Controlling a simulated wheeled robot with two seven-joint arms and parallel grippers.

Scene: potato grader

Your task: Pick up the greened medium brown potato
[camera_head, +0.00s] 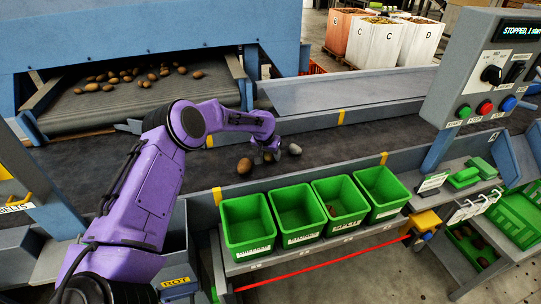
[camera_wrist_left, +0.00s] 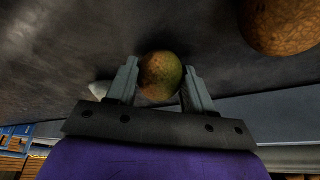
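The greened potato, brown with green patches, sits between the two fingers of my left gripper in the left wrist view (camera_wrist_left: 160,76). My left gripper (camera_wrist_left: 160,85) has a finger close on each side of it. I cannot tell whether the fingers press on it or only stand around it. In the head view my left gripper (camera_head: 266,154) is low over the dark belt (camera_head: 330,143). The potato there is mostly hidden by the gripper. My right gripper is not in view.
A brown potato (camera_head: 244,166) lies just left of my gripper and a greyish lump (camera_head: 294,149) just right. Green bins (camera_head: 247,222) line the near side behind the belt's rail. More potatoes (camera_head: 140,78) lie on the feed belt. A control panel (camera_head: 487,75) stands right.

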